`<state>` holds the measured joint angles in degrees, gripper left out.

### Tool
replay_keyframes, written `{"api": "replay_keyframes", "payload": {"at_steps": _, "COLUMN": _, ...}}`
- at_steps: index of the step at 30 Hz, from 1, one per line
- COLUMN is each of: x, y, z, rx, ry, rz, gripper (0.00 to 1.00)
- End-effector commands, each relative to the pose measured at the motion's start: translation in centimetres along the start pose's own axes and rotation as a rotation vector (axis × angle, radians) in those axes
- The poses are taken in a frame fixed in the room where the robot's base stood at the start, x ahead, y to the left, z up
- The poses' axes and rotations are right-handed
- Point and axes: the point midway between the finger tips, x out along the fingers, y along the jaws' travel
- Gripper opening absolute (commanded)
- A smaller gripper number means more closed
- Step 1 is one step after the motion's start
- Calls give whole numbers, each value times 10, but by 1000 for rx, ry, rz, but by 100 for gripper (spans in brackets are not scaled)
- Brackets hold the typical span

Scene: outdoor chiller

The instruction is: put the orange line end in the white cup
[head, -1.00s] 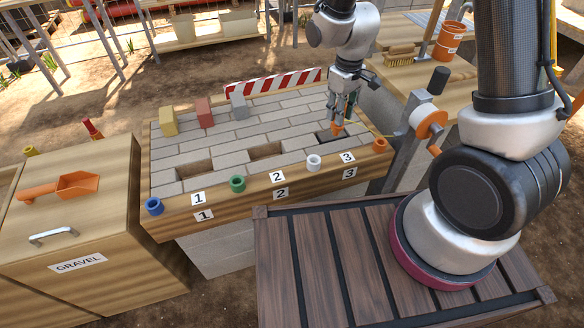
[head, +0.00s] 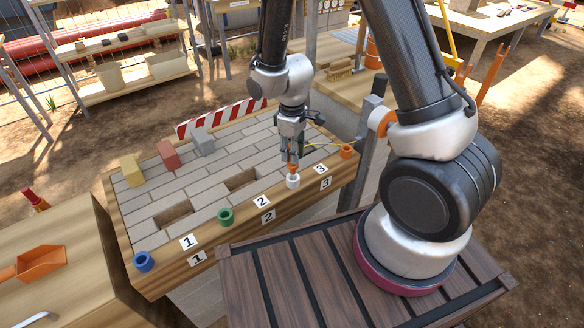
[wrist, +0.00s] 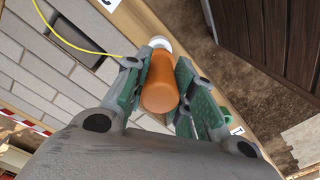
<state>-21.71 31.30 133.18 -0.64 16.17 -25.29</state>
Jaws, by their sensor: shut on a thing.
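My gripper (head: 293,158) is shut on the orange line end (wrist: 160,85), which hangs tip down between the green-padded fingers. In the head view the orange line end (head: 293,169) is directly at the mouth of the white cup (head: 292,181) on the front ledge of the brick bench. In the wrist view the white cup (wrist: 160,42) shows just beyond the tip and is partly hidden by it. I cannot tell whether the tip is inside the rim or just above it. A yellow line (wrist: 88,48) trails off to the left in the wrist view.
A green cup (head: 225,216), a blue cup (head: 143,261) and an orange cup (head: 346,151) stand along the same ledge. Yellow, red and grey blocks (head: 168,154) sit on the paving behind. A grey post (head: 371,130) with an orange reel rises at the right.

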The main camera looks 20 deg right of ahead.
Motion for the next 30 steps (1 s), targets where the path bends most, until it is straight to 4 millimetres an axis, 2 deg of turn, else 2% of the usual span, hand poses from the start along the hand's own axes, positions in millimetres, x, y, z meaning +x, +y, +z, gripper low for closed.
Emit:
{"api": "replay_keyframes", "payload": {"at_steps": 10, "x": 45, "y": 0, "z": 0, "rx": 1, "ry": -1, "rz": -1, "gripper": 0}}
{"api": "replay_keyframes", "payload": {"at_steps": 22, "x": 50, "y": 0, "z": -1, "rx": 1, "ry": 1, "rz": 0, "gripper": 0}}
{"api": "replay_keyframes", "payload": {"at_steps": 23, "x": 51, "y": 0, "z": -1, "rx": 1, "ry": 2, "rz": 0, "gripper": 27}}
{"api": "replay_keyframes", "payload": {"at_steps": 24, "x": 50, "y": 0, "z": -1, "rx": 1, "ry": 2, "rz": 0, "gripper": 34}}
{"api": "replay_keyframes", "payload": {"at_steps": 26, "x": 50, "y": 0, "z": -1, "rx": 1, "ry": 2, "rz": 0, "gripper": 45}}
{"api": "replay_keyframes", "payload": {"at_steps": 30, "x": 50, "y": 0, "z": -1, "rx": 1, "ry": 2, "rz": 0, "gripper": 47}}
